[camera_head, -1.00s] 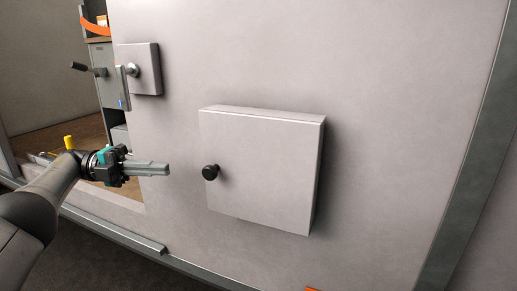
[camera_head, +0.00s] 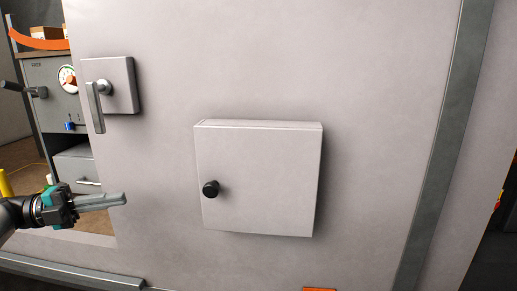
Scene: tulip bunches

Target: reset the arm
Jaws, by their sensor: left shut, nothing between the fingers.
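My left gripper (camera_head: 122,199) is at the lower left in the head view, with its grey fingers together, pointing right and empty. It is apart from the white wall box (camera_head: 262,180), to the left of the box's round black knob (camera_head: 210,188). The box is shut. My right gripper is not in view.
A smaller wall box with a lever handle (camera_head: 96,106) is on the wall at the upper left. A grey cabinet with a gauge (camera_head: 67,79) stands beyond the wall's left edge. A grey rail (camera_head: 70,272) runs along the wall's foot. A grey post (camera_head: 440,150) is at the right.

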